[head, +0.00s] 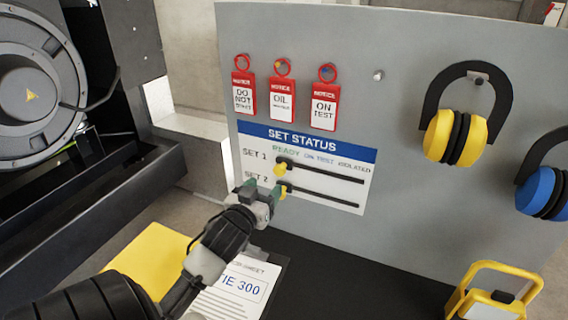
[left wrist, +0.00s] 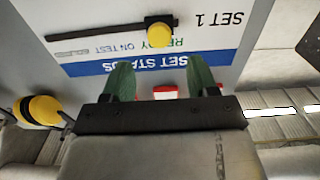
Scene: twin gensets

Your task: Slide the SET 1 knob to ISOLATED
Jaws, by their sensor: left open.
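The SET STATUS board (head: 305,143) is on the upright grey panel, with two dark horizontal slots. The yellow SET 1 knob (head: 279,169) is at the left end of the upper slot, below READY. ISOLATED is printed toward the slot's right end. The SET 2 knob (head: 283,190) is at the left end of the lower slot, partly hidden by my gripper. My left gripper (head: 264,189) is open and empty, just in front of the board. In the left wrist view the SET 1 knob (left wrist: 159,33) appears beyond and between the green fingertips (left wrist: 161,78). My right gripper is not in view.
Red notice tags (head: 282,98) hang above the board. Yellow ear defenders (head: 460,135) and blue ones (head: 545,192) hang to the right. A job sheet (head: 240,287) and yellow folder (head: 150,254) lie below. A yellow-framed item (head: 495,295) stands lower right. The genset (head: 40,85) is left.

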